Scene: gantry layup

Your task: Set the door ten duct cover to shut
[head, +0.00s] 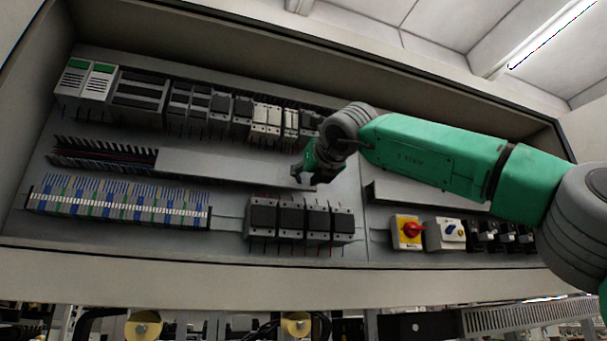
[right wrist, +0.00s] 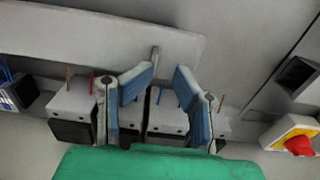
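The duct cover (head: 225,166) is a long flat grey strip on the wiring duct in the cabinet. It lies over the right part of the duct. At its left the slotted duct (head: 100,153) is uncovered, with dark and coloured wires inside. My right gripper (head: 305,177) is at the right end of the cover. In the right wrist view the two blue-padded fingers of my right gripper (right wrist: 165,78) are apart, near the lower edge of the cover (right wrist: 110,30). A small grey tab (right wrist: 155,58) shows between the fingertips; I cannot tell whether they touch it. My left gripper is out of view.
A row of modules (head: 165,100) is above the duct. Terminal blocks (head: 120,205) and several dark contactors (head: 303,218) are below it. A yellow switch with a red knob (head: 408,231) is at the lower right. The cabinet's front lip (head: 200,272) runs along the bottom.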

